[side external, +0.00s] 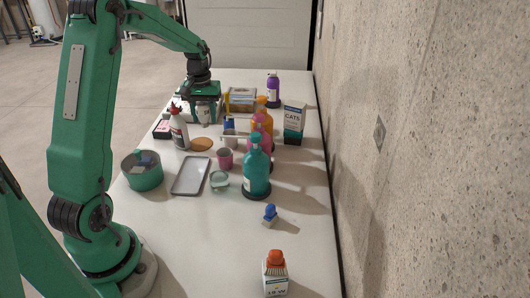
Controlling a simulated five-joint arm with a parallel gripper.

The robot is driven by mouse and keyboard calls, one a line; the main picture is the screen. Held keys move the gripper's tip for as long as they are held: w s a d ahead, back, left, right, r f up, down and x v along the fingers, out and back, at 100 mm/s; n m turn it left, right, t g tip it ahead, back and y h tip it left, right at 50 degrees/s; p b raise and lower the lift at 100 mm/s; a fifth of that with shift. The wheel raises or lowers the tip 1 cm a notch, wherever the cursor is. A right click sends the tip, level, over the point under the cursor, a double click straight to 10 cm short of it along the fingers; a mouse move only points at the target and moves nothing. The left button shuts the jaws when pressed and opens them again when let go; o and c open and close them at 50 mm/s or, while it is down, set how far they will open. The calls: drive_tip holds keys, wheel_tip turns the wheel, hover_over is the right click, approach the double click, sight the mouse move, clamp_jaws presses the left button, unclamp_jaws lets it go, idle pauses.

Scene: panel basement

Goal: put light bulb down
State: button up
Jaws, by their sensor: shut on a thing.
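My gripper (204,115) is at the far left part of the white table, pointing down from my green arm. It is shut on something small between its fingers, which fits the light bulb. The bulb itself is too small and too covered by the fingers to make out. I cannot tell whether it touches the surface below or hangs just above it. The gripper is behind the white spray bottle with a red top (179,128) and left of a brown box (241,98).
A grey tray (191,176), a green round tin (143,171) and a pink cup (225,159) stand nearer. A concrete wall (430,140) borders the right.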

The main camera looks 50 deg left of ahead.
drive_tip(key=shift+f, duration=4.9)
drive_tip(key=shift+f, duration=0.15)
drive_tip(key=o, duration=1)
drive_tip(key=shift+c, duration=0.2)
drive_tip(key=shift+r, duration=0.2)
wheel_tip(320, 180, up, 12)
drive_tip(key=shift+f, duration=0.15)
